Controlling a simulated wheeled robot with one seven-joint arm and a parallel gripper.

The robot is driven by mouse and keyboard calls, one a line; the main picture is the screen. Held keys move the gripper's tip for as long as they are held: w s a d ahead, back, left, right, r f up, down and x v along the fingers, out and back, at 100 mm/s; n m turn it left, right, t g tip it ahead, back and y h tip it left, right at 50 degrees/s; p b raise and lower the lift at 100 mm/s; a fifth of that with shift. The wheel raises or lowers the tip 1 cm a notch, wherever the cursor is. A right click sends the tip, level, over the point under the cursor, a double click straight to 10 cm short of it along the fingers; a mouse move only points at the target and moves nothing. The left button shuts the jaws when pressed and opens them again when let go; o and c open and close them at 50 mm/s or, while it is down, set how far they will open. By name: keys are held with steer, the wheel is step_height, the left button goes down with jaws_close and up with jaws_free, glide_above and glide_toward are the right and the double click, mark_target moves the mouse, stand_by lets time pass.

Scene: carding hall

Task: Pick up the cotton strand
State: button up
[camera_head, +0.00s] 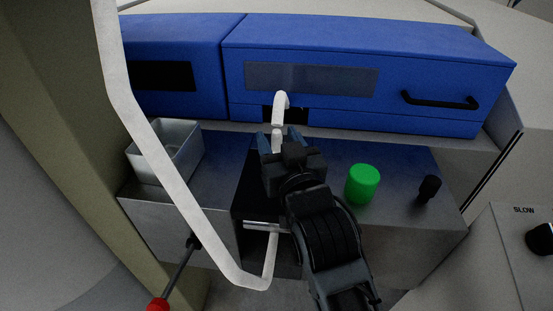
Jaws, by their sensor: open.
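One piece of white cotton strand (281,104) comes out of a dark opening in the blue machine and bends downward. Its lower end sits between the fingertips of my gripper (278,141), as seen from above. My gripper is open, with one finger on each side of the strand; I cannot tell whether either finger touches it. Another long white strand (160,145) runs from the top left down to the front and turns up beside a metal rod. My gripper and arm hide part of the area between the two pieces.
The blue machine housing (440,65) with a black handle (440,101) stands behind. A green cylinder (362,184) and a black knob (429,188) are on the metal block to the right. An open metal tray (186,151) is at left. A red-handled lever (158,304) is at front left.

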steer(key=shift+x, duration=1)
jaws_close()
